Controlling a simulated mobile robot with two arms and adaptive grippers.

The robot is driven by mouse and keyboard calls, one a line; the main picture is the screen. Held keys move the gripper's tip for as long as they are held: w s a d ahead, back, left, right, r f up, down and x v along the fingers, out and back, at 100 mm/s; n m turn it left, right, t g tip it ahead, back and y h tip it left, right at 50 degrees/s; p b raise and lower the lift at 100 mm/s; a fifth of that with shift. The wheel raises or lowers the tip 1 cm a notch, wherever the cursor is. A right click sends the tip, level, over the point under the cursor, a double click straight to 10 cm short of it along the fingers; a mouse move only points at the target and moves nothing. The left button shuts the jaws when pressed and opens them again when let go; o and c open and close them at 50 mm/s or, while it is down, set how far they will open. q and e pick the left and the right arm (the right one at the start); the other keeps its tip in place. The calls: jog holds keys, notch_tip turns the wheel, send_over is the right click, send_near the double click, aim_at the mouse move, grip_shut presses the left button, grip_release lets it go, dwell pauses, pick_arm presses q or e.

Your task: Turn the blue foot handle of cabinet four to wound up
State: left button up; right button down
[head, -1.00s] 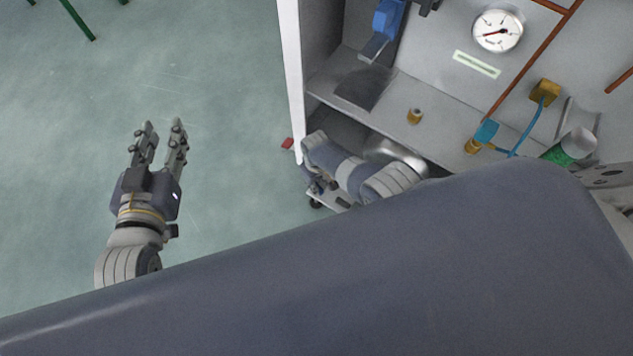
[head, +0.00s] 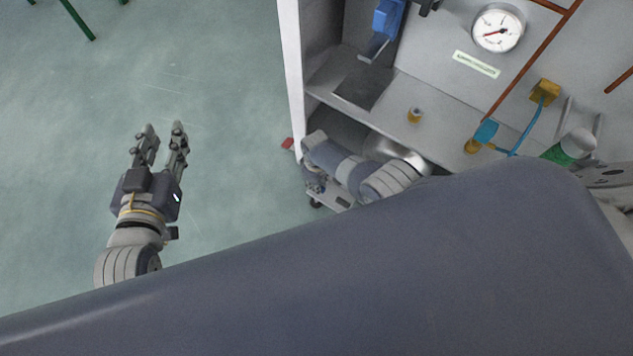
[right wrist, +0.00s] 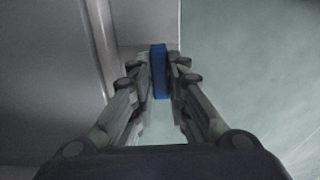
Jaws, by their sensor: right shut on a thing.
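The blue foot handle (right wrist: 158,72) shows in the right wrist view as an upright blue bar. My right gripper (right wrist: 158,80) is shut on it, with one finger on each side. In the head view my right arm reaches down at the lower front of the open cabinet (head: 345,100), and the handle and the right fingertips are hidden there. My left gripper (head: 160,138) is open and empty over the floor at the left, well apart from the cabinet.
A small red thing (head: 287,144) lies by the cabinet's edge.

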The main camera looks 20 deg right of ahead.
jog(key=c, duration=1.6)
grip_release()
jog(key=shift+o, duration=0.2)
jog(key=shift+r, duration=0.15)
notch_tip(320, 180, up, 12)
